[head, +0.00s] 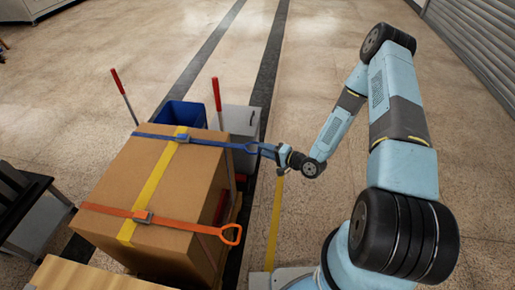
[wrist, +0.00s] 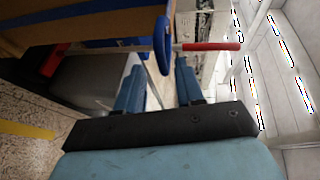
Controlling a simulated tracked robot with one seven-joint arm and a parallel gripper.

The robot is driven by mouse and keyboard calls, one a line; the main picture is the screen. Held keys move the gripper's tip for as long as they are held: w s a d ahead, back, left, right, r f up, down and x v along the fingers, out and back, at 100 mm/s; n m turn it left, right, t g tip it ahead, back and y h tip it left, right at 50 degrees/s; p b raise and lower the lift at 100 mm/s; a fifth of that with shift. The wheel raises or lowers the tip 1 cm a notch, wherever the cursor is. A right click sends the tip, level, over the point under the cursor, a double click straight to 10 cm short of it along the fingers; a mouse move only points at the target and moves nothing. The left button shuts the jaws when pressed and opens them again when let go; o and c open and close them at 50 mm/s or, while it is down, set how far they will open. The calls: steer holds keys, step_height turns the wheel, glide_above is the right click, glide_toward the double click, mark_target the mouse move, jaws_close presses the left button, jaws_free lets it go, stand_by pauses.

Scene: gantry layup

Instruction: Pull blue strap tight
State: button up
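The blue strap (head: 205,141) runs across the top of a large cardboard box (head: 165,190) through a buckle (head: 183,138). Its blue loop handle (head: 249,147) sticks out past the box's right edge. My gripper (head: 264,150) is at that handle, on its right side. In the wrist view, my gripper's two blue fingers (wrist: 158,82) stand apart. The loop handle (wrist: 162,45) shows edge-on in front of them, its near end at the gap between the fingertips. I see no finger closed on it.
An orange strap (head: 105,210) with an orange handle (head: 231,234) crosses the box's near side. A yellow band (head: 155,188) crosses both straps. Red-tipped poles (head: 216,95), a blue bin (head: 180,114) and a grey bin (head: 240,120) stand behind.

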steer(key=v, duration=0.8)
steer(key=shift+d, duration=0.35)
steer(key=w+d+r+n+g+h, duration=0.1)
steer(key=w+d+r+n+h, duration=0.1)
steer(key=w+d+r+h, duration=0.3)
steer(key=w+d+r+n+h, duration=0.1)
steer(key=d+r+n+h, duration=0.15)
steer(key=r, duration=0.55)
steer(key=w+d+r+n+g+h, duration=0.1)
steer(key=w+d+r+h, duration=0.2)
steer(key=d+r, duration=0.25)
steer(key=s+d+r+h, duration=0.1)
steer(key=s+r+h, duration=0.15)
steer(key=r, duration=0.65)
steer(key=s+d+r+h, duration=0.15)
steer(key=s+r, duration=0.25)
steer(key=r, duration=0.4)
steer(key=s+a+r, duration=0.1)
steer(key=s+r, duration=0.4)
steer(key=s, duration=0.3)
steer(key=s+a+r+y, duration=0.1)
steer(key=s+r, duration=0.4)
steer(key=s, duration=0.3)
steer(key=s+a+r+g, duration=0.1)
steer(key=s+a+r, duration=0.1)
steer(key=s+r, duration=0.3)
steer(key=s, duration=0.4)
steer(key=shift+r, duration=0.2)
